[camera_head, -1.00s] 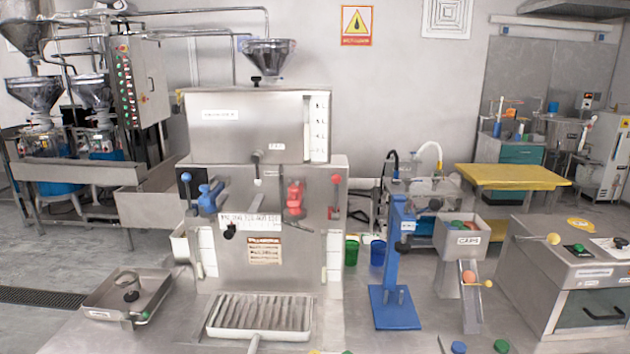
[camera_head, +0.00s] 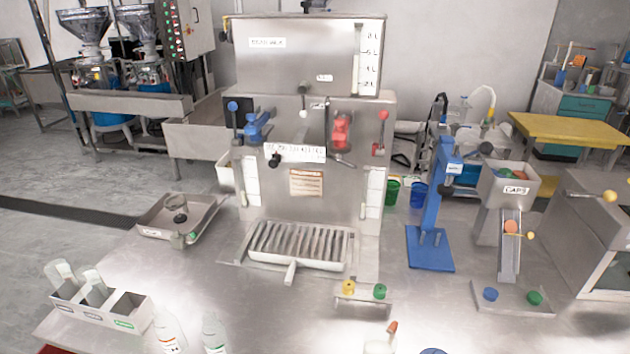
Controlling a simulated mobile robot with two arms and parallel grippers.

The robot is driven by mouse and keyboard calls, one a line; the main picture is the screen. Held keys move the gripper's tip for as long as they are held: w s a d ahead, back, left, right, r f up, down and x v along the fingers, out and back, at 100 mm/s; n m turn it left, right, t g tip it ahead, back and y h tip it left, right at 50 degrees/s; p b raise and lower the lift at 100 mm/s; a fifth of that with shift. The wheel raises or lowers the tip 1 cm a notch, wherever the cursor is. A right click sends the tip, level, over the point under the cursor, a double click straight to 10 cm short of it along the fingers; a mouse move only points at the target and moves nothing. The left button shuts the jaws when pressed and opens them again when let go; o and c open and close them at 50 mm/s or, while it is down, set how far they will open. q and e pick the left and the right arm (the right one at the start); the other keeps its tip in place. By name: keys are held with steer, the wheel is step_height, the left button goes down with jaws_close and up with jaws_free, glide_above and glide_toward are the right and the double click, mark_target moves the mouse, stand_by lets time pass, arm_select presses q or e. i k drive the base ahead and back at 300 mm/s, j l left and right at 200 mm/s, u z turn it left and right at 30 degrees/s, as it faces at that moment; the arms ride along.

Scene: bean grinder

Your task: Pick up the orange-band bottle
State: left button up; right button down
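A clear bottle with an orange mark (camera_head: 167,331) stands at the bottom edge of the head view, in front of a white rack; its lower part is cut off by the frame. A similar bottle with a green mark (camera_head: 213,334) stands just right of it, also cut off. The white rack (camera_head: 72,309) has three compartments. Two clear bottles sit tilted in its left (camera_head: 62,274) and middle (camera_head: 95,287) compartments, and the right one looks empty. The bands of these two bottles cannot be made out. Neither of my grippers is in view.
A large steel machine (camera_head: 305,120) with a drip grate (camera_head: 295,262) fills the middle. A steel tray (camera_head: 160,232) lies left. A blue press (camera_head: 428,250) and a caps dispenser (camera_head: 505,190) stand right. A small stand (camera_head: 365,308) holds yellow and green caps. Steel table is bare around the rack.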

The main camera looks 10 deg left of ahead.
mark_target(167, 328)
steer(key=u, duration=1.3)
